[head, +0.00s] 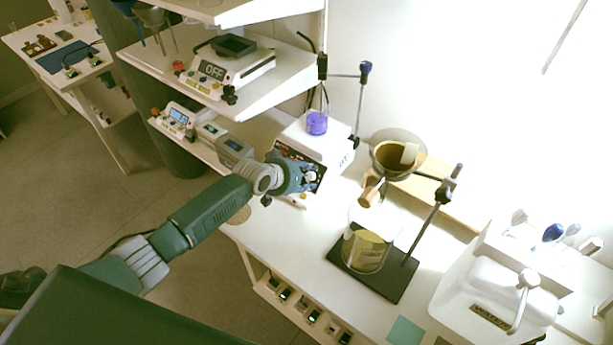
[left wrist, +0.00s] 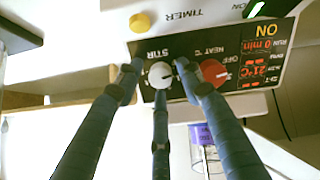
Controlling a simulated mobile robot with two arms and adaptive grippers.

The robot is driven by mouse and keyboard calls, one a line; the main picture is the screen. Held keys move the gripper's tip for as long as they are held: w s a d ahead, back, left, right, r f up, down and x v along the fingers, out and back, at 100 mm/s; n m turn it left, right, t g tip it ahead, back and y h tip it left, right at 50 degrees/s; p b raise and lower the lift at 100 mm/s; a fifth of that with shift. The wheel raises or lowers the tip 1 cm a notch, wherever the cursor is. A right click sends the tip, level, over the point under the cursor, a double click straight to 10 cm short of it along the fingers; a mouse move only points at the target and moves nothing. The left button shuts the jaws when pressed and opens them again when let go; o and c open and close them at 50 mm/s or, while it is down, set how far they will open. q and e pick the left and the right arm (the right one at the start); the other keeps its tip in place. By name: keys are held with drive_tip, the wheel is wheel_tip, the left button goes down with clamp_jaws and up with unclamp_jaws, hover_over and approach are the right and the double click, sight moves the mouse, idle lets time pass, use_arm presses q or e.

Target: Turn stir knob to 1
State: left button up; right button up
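The stirrer hotplate (head: 318,140) stands on the bench, with a beaker of purple liquid (head: 317,123) on top. Its dark front panel shows upside down in the left wrist view, with a white stir knob (left wrist: 160,74) beside a red heat knob (left wrist: 213,71). The panel display (left wrist: 266,58) reads ON, 0 min and 21°C. My left gripper (head: 308,180) is in front of this panel and hides part of it. In the left wrist view its fingers (left wrist: 160,70) are spread around the stir knob, with small gaps visible at the sides. The right gripper is not in view.
A stand with a funnel (head: 397,157) and a flask (head: 366,250) is to the right. Small devices (head: 222,140) stand left of the hotplate. A shelf with a balance (head: 222,72) is above left. A white container (head: 495,295) is at far right.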

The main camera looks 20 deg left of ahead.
use_arm(q)
clamp_jaws()
drive_tip(key=shift+m, duration=0.3)
drive_tip(key=shift+f+m+b, duration=0.1)
drive_tip(key=shift+m+b, duration=0.2)
drive_tip(key=shift+m, duration=0.8)
drive_tip(key=m, duration=0.4)
drive_tip(key=shift+m+y+b, duration=0.3)
drive_tip(key=shift+o, duration=1.6)
unclamp_jaws()
